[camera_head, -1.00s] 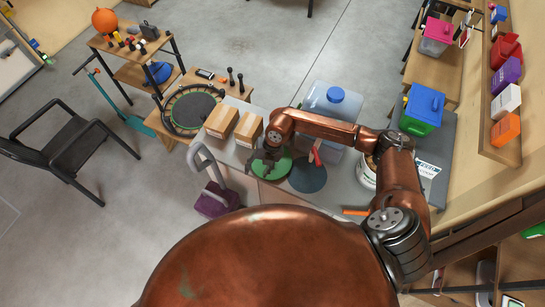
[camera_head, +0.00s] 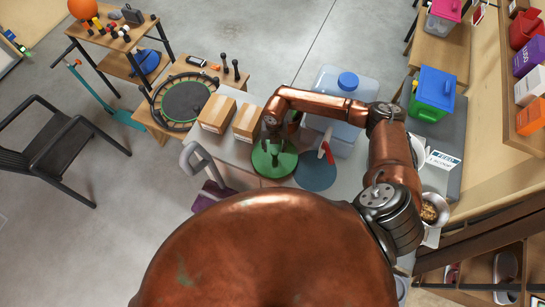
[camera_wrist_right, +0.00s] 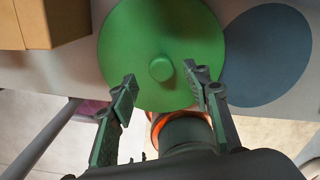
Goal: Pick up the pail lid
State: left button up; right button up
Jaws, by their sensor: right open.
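The pail lid, a green disc with a round central knob, lies flat on the grey counter in the head view (camera_head: 283,165). It also shows in the right wrist view (camera_wrist_right: 130,40), its knob (camera_wrist_right: 161,68) near the picture's middle. My right gripper (camera_head: 273,154) is over the lid, pointing down. In the wrist view its two fingers (camera_wrist_right: 160,79) are spread wide and empty, one on each side below the knob. I cannot tell their height above the lid. My left gripper is not in view.
A blue-grey disc (camera_head: 316,178) lies right of the lid, with a red-and-white tool (camera_head: 326,150) near it. Two cardboard boxes (camera_head: 247,122) stand close on the left. A blue-capped container (camera_head: 345,95) is behind. A bowl of brown pieces (camera_head: 430,210) is at right.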

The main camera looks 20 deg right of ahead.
aim_at(275, 151)
notch_tip(275, 151, down, 5)
jog(key=shift+s+d+r+p, duration=0.1)
jog(key=shift+r+p, duration=0.05)
jog(key=shift+p, duration=0.3)
jog(key=c, duration=0.8)
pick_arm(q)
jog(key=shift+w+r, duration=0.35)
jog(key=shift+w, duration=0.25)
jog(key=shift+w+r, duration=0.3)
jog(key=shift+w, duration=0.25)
pick_arm(e)
grip_shut()
